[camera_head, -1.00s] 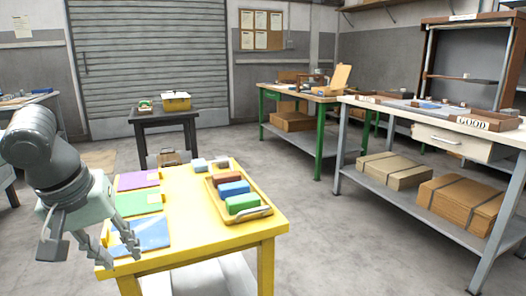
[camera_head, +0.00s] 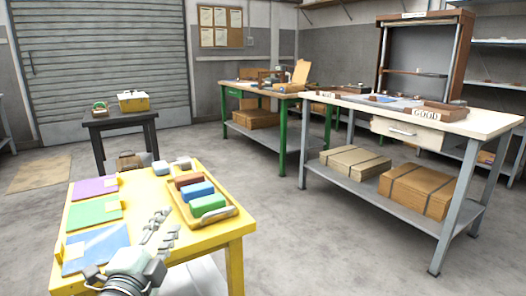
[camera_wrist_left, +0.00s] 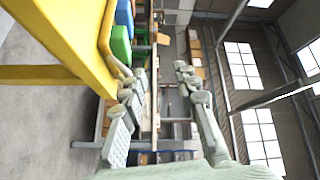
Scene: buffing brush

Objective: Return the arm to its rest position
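My left gripper (camera_head: 166,222) comes up from the bottom of the head view, in front of the yellow table (camera_head: 236,226). Its two fingers are apart with nothing between them. In the left wrist view the open gripper (camera_wrist_left: 158,78) points past the table's edge (camera_wrist_left: 85,35), which is at upper left. Its exact height relative to the tabletop is hard to tell. My right gripper is in neither view.
The yellow table holds a tray (camera_head: 232,212) with red, blue and green blocks, plus purple (camera_head: 92,190), green (camera_head: 88,214) and blue (camera_head: 95,246) mats. A dark table (camera_head: 120,122) and workbenches stand beyond. The floor to the right is clear.

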